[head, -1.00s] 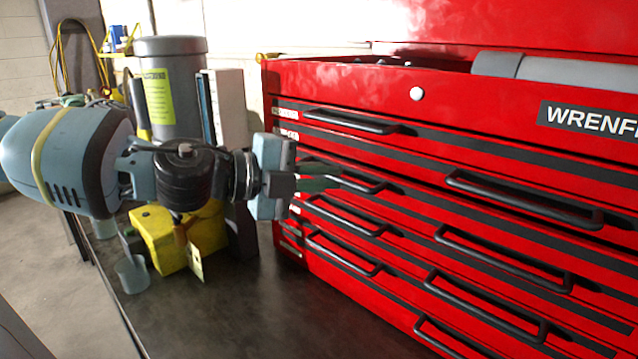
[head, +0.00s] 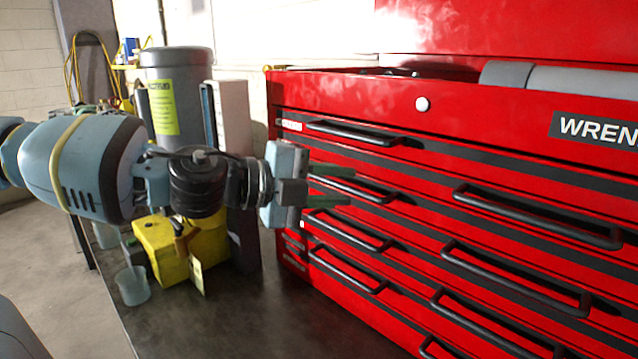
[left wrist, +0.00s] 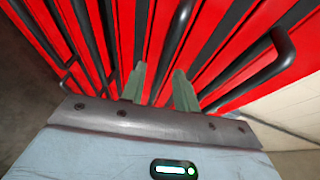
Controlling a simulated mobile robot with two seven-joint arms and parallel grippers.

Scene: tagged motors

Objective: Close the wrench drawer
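The red tool chest (head: 450,155) fills the right of the head view, with black bar handles and small labels too small to read on its drawers. No drawer clearly stands out from the front, and I cannot tell which one is the wrench drawer. My left gripper (head: 334,185) is in front of the upper left drawers, near the second handle (head: 362,187) of the left column. Its two green fingers are apart with nothing between them. In the left wrist view the fingers (left wrist: 160,88) point at the drawer fronts and handles. My right gripper is not in view.
The dark bench top (head: 270,320) is clear in front of the chest. A yellow box (head: 160,250), a translucent cup (head: 132,285) and a grey cylinder (head: 180,95) with a yellow label stand at the left. A large sign (head: 597,130) starting "WREN" is on the chest.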

